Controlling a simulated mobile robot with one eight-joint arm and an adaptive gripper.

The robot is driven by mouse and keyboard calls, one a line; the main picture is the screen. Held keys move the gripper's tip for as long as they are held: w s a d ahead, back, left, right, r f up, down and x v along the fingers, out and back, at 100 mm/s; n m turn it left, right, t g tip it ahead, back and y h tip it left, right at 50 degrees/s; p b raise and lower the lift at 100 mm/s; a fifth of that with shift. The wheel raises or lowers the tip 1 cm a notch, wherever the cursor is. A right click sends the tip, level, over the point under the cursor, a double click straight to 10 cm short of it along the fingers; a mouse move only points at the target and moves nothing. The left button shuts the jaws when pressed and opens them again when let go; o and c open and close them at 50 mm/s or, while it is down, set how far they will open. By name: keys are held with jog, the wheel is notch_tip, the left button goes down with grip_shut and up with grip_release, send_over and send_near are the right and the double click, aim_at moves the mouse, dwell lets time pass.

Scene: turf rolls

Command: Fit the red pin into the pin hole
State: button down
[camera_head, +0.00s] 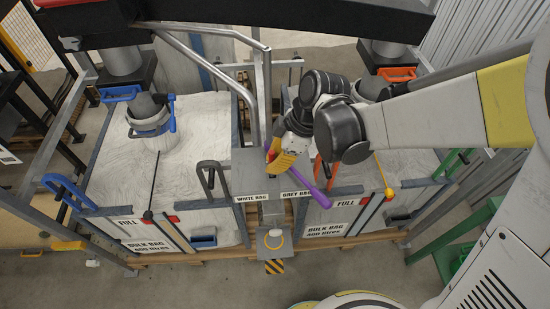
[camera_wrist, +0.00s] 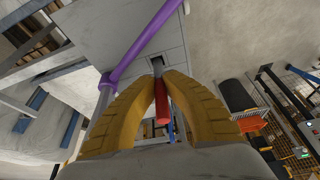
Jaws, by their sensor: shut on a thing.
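My gripper (camera_wrist: 160,82) is shut on the red pin (camera_wrist: 162,108) in the wrist view. The pin's red part lies between the two yellow fingers, and a grey end shows just past the fingertips. That end is at a small dark opening (camera_wrist: 154,61) in a grey plate (camera_wrist: 140,35), which looks like the pin hole. I cannot tell whether the end is inside it or just in front. In the head view my gripper (camera_head: 277,170) is at the grey post between the two bulk bags, close to a purple lever (camera_head: 312,190). The fingers mostly hide the pin there.
The purple lever also crosses the wrist view (camera_wrist: 140,45), left of the fingers. Bulk bags stand on the left (camera_head: 150,170) and right (camera_head: 395,170) in metal frames. A bent grey rail (camera_head: 262,85) rises behind my gripper.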

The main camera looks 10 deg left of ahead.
aim_at(273, 176)
jog(key=shift+f+b, duration=1)
jog(key=shift+f, duration=0.75)
jog(key=shift+f, duration=0.2)
jog(key=c, duration=1.8)
grip_release()
jog(key=shift+c, duration=0.2)
jog(key=shift+r, duration=0.2)
